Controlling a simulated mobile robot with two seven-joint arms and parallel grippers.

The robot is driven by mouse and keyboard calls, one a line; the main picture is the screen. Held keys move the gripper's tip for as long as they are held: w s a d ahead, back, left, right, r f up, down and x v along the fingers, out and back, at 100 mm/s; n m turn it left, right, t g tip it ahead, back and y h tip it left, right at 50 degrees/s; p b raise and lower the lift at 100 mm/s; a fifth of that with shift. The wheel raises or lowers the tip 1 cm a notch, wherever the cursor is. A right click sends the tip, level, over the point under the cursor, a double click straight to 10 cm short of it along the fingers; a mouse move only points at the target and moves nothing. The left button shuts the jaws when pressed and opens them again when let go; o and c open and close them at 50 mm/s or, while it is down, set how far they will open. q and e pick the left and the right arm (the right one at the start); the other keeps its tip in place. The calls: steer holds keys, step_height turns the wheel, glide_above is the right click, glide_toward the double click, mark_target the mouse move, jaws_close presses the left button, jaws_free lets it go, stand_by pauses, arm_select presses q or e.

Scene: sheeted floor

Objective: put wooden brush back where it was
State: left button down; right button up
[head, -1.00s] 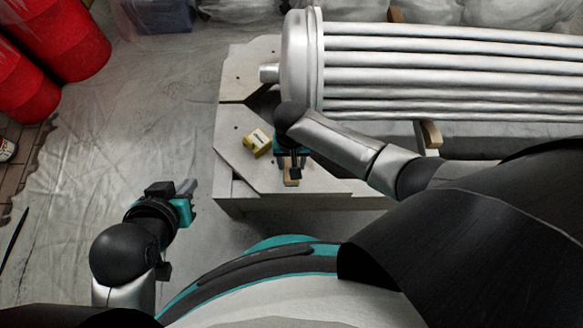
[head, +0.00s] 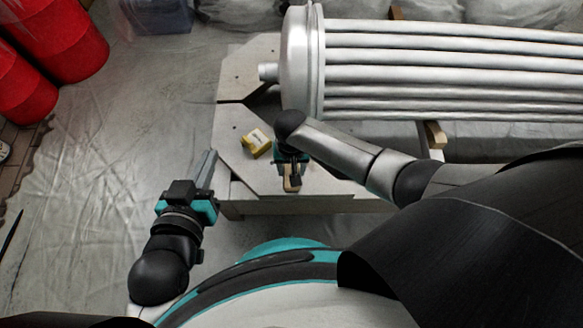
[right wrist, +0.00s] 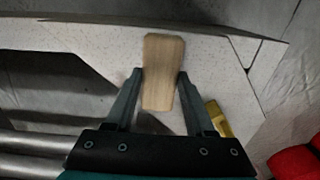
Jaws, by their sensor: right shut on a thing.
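The wooden brush (head: 291,184) is a light wood block in my right gripper (head: 288,176), above the pale table near its front edge. In the right wrist view the brush (right wrist: 163,60) sits between the two fingers (right wrist: 160,80), which grip its sides. Its bristles are not visible, and I cannot tell whether it touches the table. My left gripper (head: 205,164) is to the left of the table, its fingers pointing up the picture near the table's left corner. I see no object in it. Its fingers overlap, so their opening is unclear.
A yellow box (head: 257,142) lies on the pale table (head: 238,125) just left of my right gripper. A large silver tube bundle (head: 440,70) rests across the table behind. Red drums (head: 70,45) stand at the far left. The sheeted floor on the left is mostly clear.

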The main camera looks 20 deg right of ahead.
steer(key=shift+f, duration=0.15)
steer(key=o, duration=1.3)
